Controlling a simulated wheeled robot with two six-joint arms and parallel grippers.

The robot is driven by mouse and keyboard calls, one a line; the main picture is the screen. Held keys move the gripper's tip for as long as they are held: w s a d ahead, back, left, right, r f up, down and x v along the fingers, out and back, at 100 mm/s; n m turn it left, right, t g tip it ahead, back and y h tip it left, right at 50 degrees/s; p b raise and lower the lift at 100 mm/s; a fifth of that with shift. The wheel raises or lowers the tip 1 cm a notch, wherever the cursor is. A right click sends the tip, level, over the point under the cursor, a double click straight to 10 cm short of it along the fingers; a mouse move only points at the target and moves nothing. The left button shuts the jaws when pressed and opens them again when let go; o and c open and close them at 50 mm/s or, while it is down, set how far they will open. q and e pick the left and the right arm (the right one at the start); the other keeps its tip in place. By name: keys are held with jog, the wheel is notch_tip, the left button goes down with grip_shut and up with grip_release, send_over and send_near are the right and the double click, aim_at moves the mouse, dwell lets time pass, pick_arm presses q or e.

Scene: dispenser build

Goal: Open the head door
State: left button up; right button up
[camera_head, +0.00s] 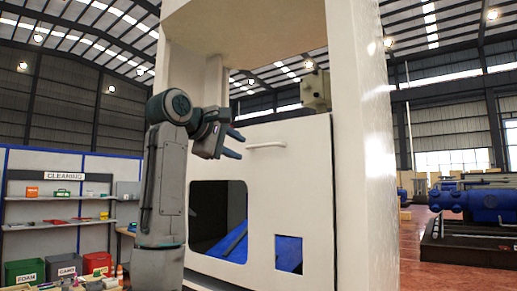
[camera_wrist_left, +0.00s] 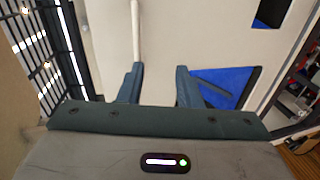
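The head door (camera_head: 300,180) is a white panel on the tall white machine, with a dark window at lower left and a smaller opening at lower right. Its white bar handle (camera_head: 267,145) is near the top. I cannot tell whether the door is fully closed. My left gripper (camera_head: 237,145) is open and empty, to the left of the handle and apart from it in the head view. In the left wrist view, the handle (camera_wrist_left: 135,30) points towards the left finger, and the door (camera_wrist_left: 190,35) fills the background. My right gripper is not in view.
White posts (camera_head: 365,150) flank the door, with a beige top piece (camera_head: 245,35) above. Blue material (camera_head: 288,253) shows through the openings. A cleaning shelf (camera_head: 60,198) with bins stands at left. Blue machinery (camera_head: 480,203) is far right.

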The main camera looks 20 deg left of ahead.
aim_at(261, 145)
pick_arm(q)
jog(key=w+d+p, duration=0.1)
jog(key=w, duration=0.1)
jog(key=w+d+r+p, duration=0.1)
jog(key=w+p, duration=0.1)
jog(key=w, duration=0.1)
jog(key=w+d+p, duration=0.1)
jog(key=w+p, duration=0.1)
jog(key=w, duration=0.1)
jog(key=shift+w+d+r, duration=0.15)
jog(key=shift+d, duration=0.15)
grip_shut()
